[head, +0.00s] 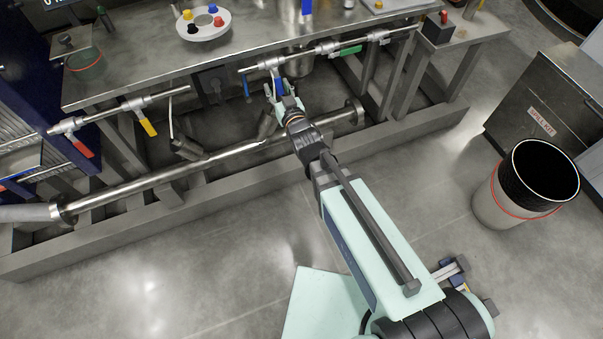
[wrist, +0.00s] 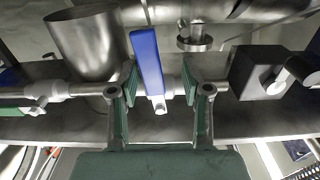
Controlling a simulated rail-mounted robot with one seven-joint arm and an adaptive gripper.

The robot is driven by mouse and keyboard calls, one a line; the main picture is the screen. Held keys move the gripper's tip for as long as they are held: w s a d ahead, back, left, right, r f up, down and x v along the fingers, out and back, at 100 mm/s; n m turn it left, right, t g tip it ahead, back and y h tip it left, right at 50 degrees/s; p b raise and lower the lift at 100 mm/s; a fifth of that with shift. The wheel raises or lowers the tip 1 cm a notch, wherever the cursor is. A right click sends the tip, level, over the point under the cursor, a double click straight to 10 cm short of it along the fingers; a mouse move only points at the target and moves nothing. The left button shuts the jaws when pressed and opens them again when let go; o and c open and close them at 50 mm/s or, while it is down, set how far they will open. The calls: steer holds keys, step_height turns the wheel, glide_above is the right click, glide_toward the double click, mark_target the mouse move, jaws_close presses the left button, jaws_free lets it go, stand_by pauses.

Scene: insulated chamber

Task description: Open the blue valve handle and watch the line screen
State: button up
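The blue valve handle (head: 280,87) is on the pipe under the front edge of the steel table. In the wrist view the blue handle (wrist: 147,61) is a flat lever standing across the pipe, slightly tilted. My gripper (head: 279,95) is open at the handle. In the wrist view the fingers of my gripper (wrist: 160,82) stand on either side of the handle, with visible gaps, the left one smaller. Contact is not visible. A dark display (head: 60,3), perhaps the line screen, is cut off at the top left; its reading is not legible.
The pipes also carry a red handle (head: 82,149), a yellow handle (head: 148,127) and a green handle (head: 351,51). A large horizontal pipe (head: 130,184) runs below. A bin (head: 500,205) and a metal cabinet (head: 530,115) stand at the right.

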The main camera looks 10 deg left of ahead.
mark_target(277, 86)
steer(key=v, duration=0.4)
steer(key=shift+s+d+r, duration=0.1)
steer(key=shift+s+d, duration=0.1)
steer(key=shift+d, duration=0.1)
steer(key=p+v, duration=1.1)
steer(key=p, duration=0.7)
steer(key=s+d+f+g+h, duration=0.2)
steer(key=f+g, duration=0.1)
steer(key=f, duration=0.5)
steer(key=s+d+f+g+h, duration=0.2)
steer(key=d+f+g+h, duration=0.1)
steer(key=f, duration=0.5)
steer(key=shift+s+g+h+b, duration=0.3)
steer(key=shift+g+b, duration=0.15)
steer(key=shift+g, duration=0.15)
